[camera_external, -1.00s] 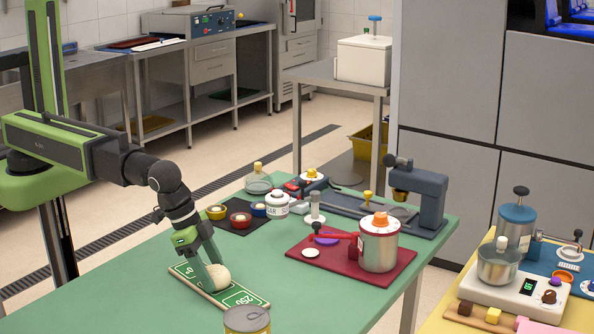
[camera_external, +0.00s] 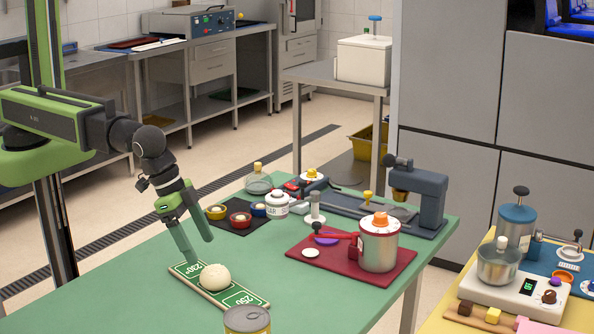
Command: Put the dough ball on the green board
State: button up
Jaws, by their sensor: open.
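The dough ball (camera_external: 215,277) is a pale cream ball. It rests on the middle of the green board (camera_external: 244,299), a narrow green board with a light edge and white "230°" and "250" markings. The board lies on the green table near its left edge. My gripper (camera_external: 197,245) is open and empty. It is above and to the left of the ball, apart from it, with its fingers pointing down.
A tin can (camera_external: 247,319) stands close to the front of the board. A dark mat (camera_external: 240,222) with small coloured bowls and a red board (camera_external: 400,258) with a metal pot (camera_external: 378,248) lie further back. The table's middle is clear.

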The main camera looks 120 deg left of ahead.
jog(key=s+d+r+m+g+h+p, duration=0.1)
jog(key=s+m+g, duration=0.1)
jog(key=s, duration=0.5)
jog(key=s+d+r+m+g+p, duration=0.1)
jog(key=s+m+g, duration=0.1)
jog(key=s, duration=0.5)
jog(key=shift+s+d+h, duration=0.25)
jog(key=shift+s+h, duration=0.15)
